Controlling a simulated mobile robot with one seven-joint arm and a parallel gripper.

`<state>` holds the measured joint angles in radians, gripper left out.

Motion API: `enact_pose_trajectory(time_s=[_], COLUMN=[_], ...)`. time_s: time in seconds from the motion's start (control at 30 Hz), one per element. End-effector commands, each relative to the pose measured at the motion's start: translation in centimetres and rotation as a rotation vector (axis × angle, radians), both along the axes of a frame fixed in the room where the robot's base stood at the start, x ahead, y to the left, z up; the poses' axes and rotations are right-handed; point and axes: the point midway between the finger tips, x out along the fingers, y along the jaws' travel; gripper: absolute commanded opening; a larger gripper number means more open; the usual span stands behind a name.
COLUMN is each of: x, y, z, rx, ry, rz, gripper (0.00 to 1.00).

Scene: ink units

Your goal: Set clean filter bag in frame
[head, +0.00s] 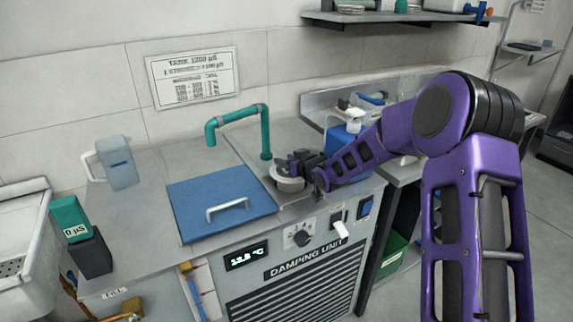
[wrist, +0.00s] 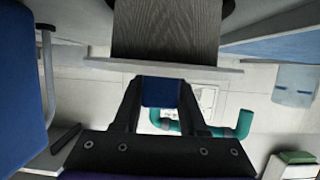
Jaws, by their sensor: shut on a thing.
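My gripper (head: 303,165) is over the right part of the damping unit's top, to the right of the blue lid. In the wrist view, which is upside down, its two dark fingers (wrist: 160,92) are shut on a blue tab. Beyond them is a grey ribbed filter bag (wrist: 165,30) with a pale flat flange (wrist: 160,66). A dark round edge shows beside the bag's far end; I cannot tell whether the bag is inside it. In the head view a pale round piece (head: 288,182) shows below the fingers. The frame is mostly hidden by the gripper.
The blue lid (head: 215,207) with its white handle lies on the unit left of my gripper. A green pipe (head: 265,130) rises close behind the fingers. A blue container (head: 338,145) stands behind the arm at right.

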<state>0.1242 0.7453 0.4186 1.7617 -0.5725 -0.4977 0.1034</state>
Motion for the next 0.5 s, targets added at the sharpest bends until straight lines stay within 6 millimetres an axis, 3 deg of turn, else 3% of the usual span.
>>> enact_pose_trajectory(time_s=[0.5], x=[0.0], y=[0.05], z=[-1.27], rx=[0.0], ry=[-0.002], rz=[0.0], gripper=[0.0])
